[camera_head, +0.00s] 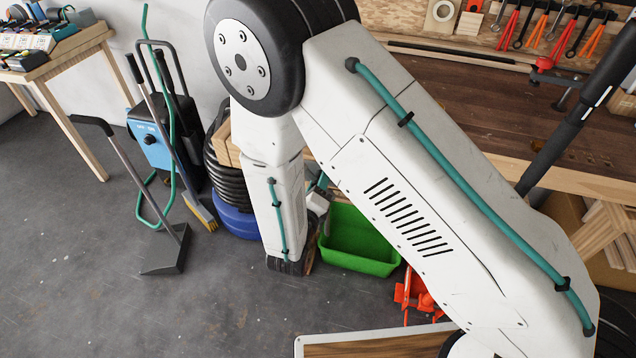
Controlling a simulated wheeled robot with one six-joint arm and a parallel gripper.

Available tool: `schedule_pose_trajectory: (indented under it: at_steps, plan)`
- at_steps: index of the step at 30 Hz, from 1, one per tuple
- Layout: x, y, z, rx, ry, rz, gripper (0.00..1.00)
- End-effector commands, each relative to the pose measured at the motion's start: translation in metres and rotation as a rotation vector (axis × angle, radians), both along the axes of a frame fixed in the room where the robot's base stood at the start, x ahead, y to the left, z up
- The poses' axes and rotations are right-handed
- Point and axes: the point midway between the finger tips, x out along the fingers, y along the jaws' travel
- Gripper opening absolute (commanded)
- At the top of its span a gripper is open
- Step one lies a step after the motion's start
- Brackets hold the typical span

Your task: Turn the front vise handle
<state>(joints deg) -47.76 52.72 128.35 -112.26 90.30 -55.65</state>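The wooden workbench (480,112) runs along the upper right, with a pale front edge. My white arm crosses in front of it and hides much of its left front. A pale wooden block (222,143) shows just left of my forearm, at the bench's left end; I cannot tell whether it is part of the front vise. The vise handle cannot be made out. My forearm points down beside this block, and a small part of my wrist shows at its right. The gripper fingers are hidden behind my arm.
A green bin (358,240) and an orange-red object (418,294) are on the floor below the bench. A blue vacuum-like machine (237,220) with black hose, a broom and a dustpan (168,250) stand left. The grey floor at lower left is clear.

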Motion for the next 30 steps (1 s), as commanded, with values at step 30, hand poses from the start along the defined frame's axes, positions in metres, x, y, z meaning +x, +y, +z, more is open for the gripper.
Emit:
schedule_pose_trajectory:
  at_steps: [30]
  plan:
    - [-0.074,0.027,0.000,0.000,0.000,0.000,0.45]
